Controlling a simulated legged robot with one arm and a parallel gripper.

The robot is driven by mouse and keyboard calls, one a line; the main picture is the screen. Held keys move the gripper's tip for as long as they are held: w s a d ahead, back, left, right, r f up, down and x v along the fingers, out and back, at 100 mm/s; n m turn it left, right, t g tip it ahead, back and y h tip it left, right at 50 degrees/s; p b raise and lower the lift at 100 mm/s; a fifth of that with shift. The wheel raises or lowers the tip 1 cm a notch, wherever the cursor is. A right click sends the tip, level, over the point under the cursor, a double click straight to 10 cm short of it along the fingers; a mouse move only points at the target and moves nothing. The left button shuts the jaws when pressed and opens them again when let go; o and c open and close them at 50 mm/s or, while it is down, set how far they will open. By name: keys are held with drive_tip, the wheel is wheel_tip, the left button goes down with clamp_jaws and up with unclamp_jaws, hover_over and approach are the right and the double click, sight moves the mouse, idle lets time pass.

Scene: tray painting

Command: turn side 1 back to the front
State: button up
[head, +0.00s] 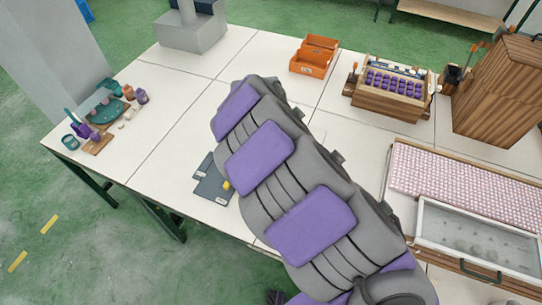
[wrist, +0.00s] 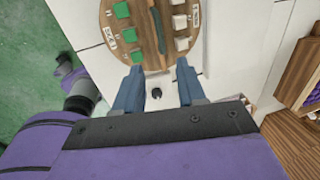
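A round wooden tray (wrist: 145,48) shows at the top of the wrist view, cut off by the frame. It has green squares (wrist: 121,10) on its left, white squares (wrist: 181,22) on its right and a dark strip between them. Small white labels sit beside both rows; I cannot read them. My gripper (wrist: 158,70) is open, its two blue fingers apart at the tray's near edge. I cannot tell whether they touch it. A small black knob (wrist: 156,94) shows between the fingers. In the head view my arm hides the tray and gripper.
Orange bins (head: 311,63), a wooden box with purple pieces (head: 394,84) and a wooden cabinet (head: 500,92) stand toward the right. A glass-topped case (head: 475,240) is at front right. A green palette (head: 107,110) lies far left.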

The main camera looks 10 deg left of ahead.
drive_tip(key=shift+s+a+r, duration=0.1)
drive_tip(key=shift+s+r, duration=0.05)
drive_tip(key=shift+r, duration=0.6)
drive_tip(key=shift+s+r, duration=0.1)
drive_tip(key=shift+r, duration=0.6)
drive_tip(key=s+d+r+n+g, duration=0.1)
drive_tip(key=s+d+r+n, duration=0.3)
drive_tip(key=d, duration=0.5)
drive_tip(key=s+d+r+n, duration=0.3)
drive_tip(key=s+d+r, duration=0.3)
drive_tip(key=d, duration=0.4)
drive_tip(key=s+d+n+g+b, duration=0.1)
drive_tip(key=s+d+n, duration=0.2)
drive_tip(key=s+n, duration=0.3)
drive_tip(key=s+d+n+g+b, duration=0.1)
drive_tip(key=s+n, duration=0.6)
drive_tip(key=s, duration=1)
drive_tip(key=shift+s+d+n+g, duration=0.25)
drive_tip(key=shift+d+g, duration=0.25)
drive_tip(key=shift+d, duration=0.6)
drive_tip(key=shift+w, duration=0.1)
